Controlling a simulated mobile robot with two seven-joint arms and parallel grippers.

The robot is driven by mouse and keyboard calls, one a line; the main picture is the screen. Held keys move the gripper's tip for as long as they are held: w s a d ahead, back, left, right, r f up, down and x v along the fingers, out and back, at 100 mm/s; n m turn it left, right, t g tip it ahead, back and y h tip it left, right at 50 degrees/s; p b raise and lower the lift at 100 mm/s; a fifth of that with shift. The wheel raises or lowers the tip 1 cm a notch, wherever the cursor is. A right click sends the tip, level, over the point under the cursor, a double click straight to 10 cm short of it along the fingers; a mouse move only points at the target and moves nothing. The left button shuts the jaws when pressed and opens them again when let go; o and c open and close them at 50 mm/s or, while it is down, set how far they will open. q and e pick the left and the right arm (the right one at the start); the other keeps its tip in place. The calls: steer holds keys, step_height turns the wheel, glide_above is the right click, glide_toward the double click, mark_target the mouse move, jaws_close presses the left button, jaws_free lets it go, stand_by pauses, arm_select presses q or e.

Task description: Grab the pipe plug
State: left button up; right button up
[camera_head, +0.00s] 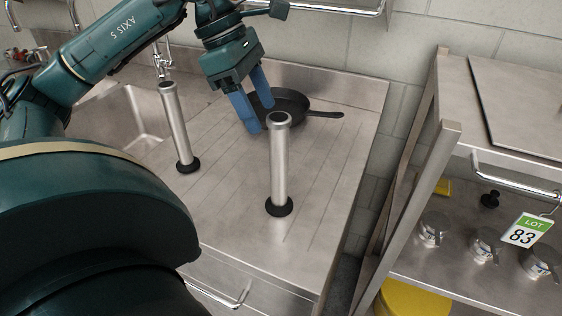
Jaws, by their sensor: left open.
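Two upright steel pipes with black ring bases, which look like pipe plugs, stand on the ribbed steel drainboard. The nearer pipe plug (279,165) is in the middle of the head view, and the other pipe plug (178,130) is to its left, beside the sink. My left gripper (262,117) comes down from the top with blue fingers spread apart and empty. Its fingertips show just above and left of the nearer plug's open top; I cannot tell whether they touch it. My right gripper is not in view.
A black frying pan (292,101) lies behind the fingers, its handle pointing right. A sink basin (128,118) is at left. At right, a steel stand (442,150) holds knobs, a small black object (490,199) and a lot 83 tag (525,231). The drainboard's front is clear.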

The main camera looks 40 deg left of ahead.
mark_target(279, 141)
arm_select(q)
steer(key=x, duration=0.8)
steer(key=shift+w+p, duration=0.3)
steer(key=shift+w, duration=0.1)
jaws_close()
stand_by(0.4)
